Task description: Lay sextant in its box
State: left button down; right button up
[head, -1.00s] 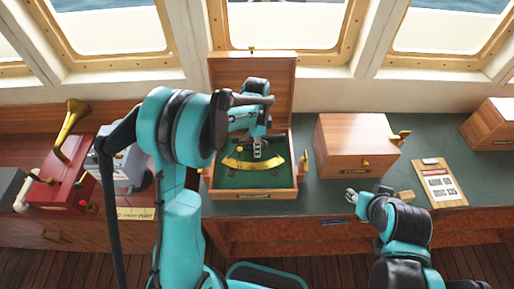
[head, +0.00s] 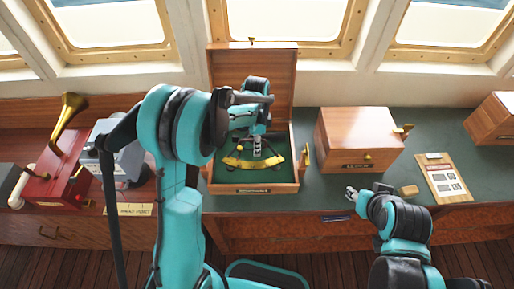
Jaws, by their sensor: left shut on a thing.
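The sextant (head: 252,162), with a brass-yellow curved arc, is inside the open wooden box (head: 250,189) on the counter. The box has a green lining, and its lid (head: 280,72) stands upright at the back. My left gripper (head: 257,148) is over the box, shut on the sextant from above; the arm hides the box's left side and part of the sextant. Whether the sextant touches the lining cannot be told. My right gripper (head: 351,194) is at the counter's front edge, right of the box, away from the sextant; its fingers are small in view.
A closed wooden box (head: 358,140) stands to the right, with a clipboard (head: 442,180) and a small wooden block (head: 409,190) nearby. Another box (head: 495,122) is at the far right. A red device with a brass horn (head: 65,125) and a grey device (head: 125,160) stand left.

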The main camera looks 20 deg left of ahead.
pick_arm(q)
jog(key=shift+f+b, duration=1.4)
jog(key=shift+b, duration=0.1)
dwell(1.9)
jog(key=c, duration=1.6)
grip_release()
jog(key=shift+o, duration=0.2)
notch_tip(320, 180, up, 12)
jog(key=w, duration=0.1)
jog(key=shift+w+a, duration=0.3)
jog(key=shift+w, duration=0.1)
